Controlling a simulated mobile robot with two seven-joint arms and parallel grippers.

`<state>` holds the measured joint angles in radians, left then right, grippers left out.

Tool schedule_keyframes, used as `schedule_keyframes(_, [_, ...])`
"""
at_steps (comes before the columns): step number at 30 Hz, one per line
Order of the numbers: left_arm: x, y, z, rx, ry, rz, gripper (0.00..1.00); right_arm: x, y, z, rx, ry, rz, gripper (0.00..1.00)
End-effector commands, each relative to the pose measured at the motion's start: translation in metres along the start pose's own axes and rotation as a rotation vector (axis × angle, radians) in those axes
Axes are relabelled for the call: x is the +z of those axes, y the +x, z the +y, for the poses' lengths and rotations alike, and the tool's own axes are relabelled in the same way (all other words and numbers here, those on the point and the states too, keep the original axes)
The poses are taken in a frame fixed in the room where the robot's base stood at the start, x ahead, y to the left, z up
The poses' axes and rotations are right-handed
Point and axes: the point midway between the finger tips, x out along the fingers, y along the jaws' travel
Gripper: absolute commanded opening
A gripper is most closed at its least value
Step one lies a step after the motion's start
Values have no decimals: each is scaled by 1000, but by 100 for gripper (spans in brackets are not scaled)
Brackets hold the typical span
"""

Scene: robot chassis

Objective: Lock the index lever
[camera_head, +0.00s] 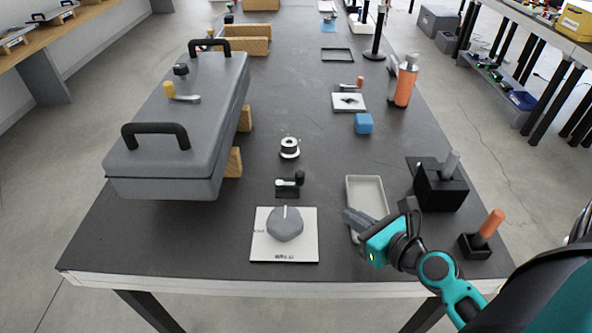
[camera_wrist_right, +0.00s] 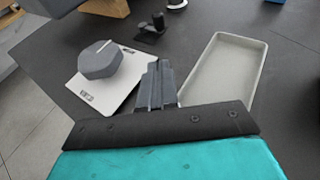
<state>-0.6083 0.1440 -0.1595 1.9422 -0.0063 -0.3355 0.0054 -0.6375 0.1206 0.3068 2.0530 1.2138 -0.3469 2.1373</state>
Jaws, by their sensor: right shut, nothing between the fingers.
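A small lever (camera_head: 290,182) with a silver arm and a black knob sits on a dark base on the table. In front of it, a grey dial (camera_head: 285,224) with a white pointer line stands on a white labelled plate (camera_head: 258,250). Which part is the index lever, I cannot tell for sure. My right gripper (camera_head: 352,217) is shut and empty, right of the dial plate and over the near part of a shallow tray. In the right wrist view its fingers (camera_wrist_right: 157,82) point between the dial (camera_wrist_right: 100,59) and the tray, with the lever (camera_wrist_right: 154,28) beyond. My left gripper is out of view.
The shallow beige tray (camera_head: 380,186) lies right of the lever. A black block with a grey handle (camera_head: 440,188) and an orange-handled tool (camera_head: 486,234) stand farther right. A large grey case (camera_head: 190,125) on wooden blocks fills the left. A blue cube (camera_head: 363,123) lies behind.

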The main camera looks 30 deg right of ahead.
Motion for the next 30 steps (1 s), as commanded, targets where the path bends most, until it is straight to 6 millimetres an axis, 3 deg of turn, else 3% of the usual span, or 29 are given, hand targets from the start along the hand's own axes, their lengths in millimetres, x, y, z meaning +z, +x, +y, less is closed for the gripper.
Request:
schedule_keyframes(19, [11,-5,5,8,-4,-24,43,1,6,0,0,8,-3,0])
schedule_keyframes(23, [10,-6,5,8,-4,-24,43,2,22,0,0,9,-4,0])
schedule_keyframes(30, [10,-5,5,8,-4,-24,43,1,68,0,0,8,-4,0])
